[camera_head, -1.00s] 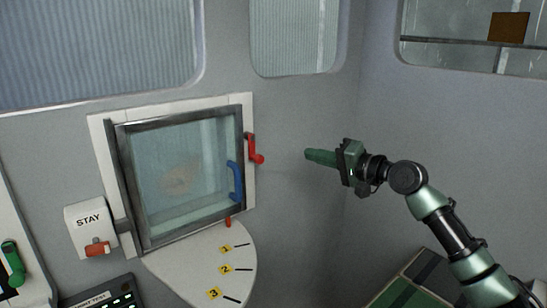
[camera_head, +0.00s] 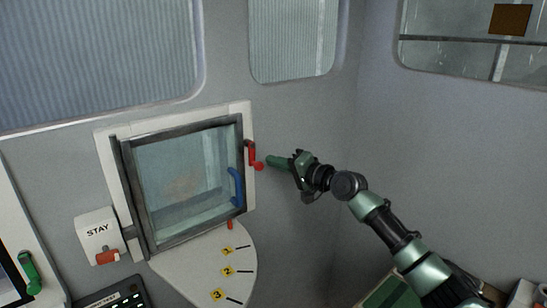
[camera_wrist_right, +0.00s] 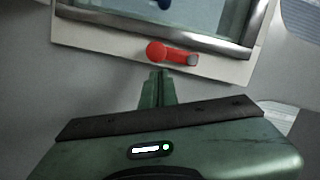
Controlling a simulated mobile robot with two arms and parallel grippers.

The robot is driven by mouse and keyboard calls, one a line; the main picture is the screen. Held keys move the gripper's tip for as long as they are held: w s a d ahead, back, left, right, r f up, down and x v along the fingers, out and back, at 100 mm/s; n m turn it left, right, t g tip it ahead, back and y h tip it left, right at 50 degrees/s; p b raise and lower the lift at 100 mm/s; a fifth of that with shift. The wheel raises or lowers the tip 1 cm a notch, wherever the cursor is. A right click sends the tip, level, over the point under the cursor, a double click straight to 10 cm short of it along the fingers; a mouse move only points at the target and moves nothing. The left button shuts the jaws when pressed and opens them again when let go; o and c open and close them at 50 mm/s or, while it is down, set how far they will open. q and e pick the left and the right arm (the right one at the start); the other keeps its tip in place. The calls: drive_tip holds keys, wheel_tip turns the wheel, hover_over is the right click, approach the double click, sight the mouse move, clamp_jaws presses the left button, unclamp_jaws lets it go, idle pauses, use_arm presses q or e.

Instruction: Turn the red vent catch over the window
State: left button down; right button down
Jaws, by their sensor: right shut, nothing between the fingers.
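The red catch (camera_head: 251,155) sits on the right side of the white window frame (camera_head: 249,118), its arm hanging down to a round knob. It also shows in the right wrist view (camera_wrist_right: 172,53), just beyond my fingertips. The hinged window (camera_head: 183,180) has a grey metal frame and a blue handle (camera_head: 236,186), and stands within the white frame. My right gripper (camera_head: 269,161) is shut and empty, its green fingers pointing left at the catch's knob. The tips look very close to the knob; I cannot tell whether they touch. My left gripper is not in view.
A white quarter-round plate (camera_head: 196,262) with yellow labels 1, 2 and 3 lies below the window, with a small red peg (camera_head: 230,224) at its upper edge. A STAY box (camera_head: 99,234) with a red lever is at left. A green handle (camera_head: 30,272) is further left.

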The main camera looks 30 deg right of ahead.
drive_tip(key=shift+a+f, duration=0.15)
drive_tip(key=shift+a, duration=0.2)
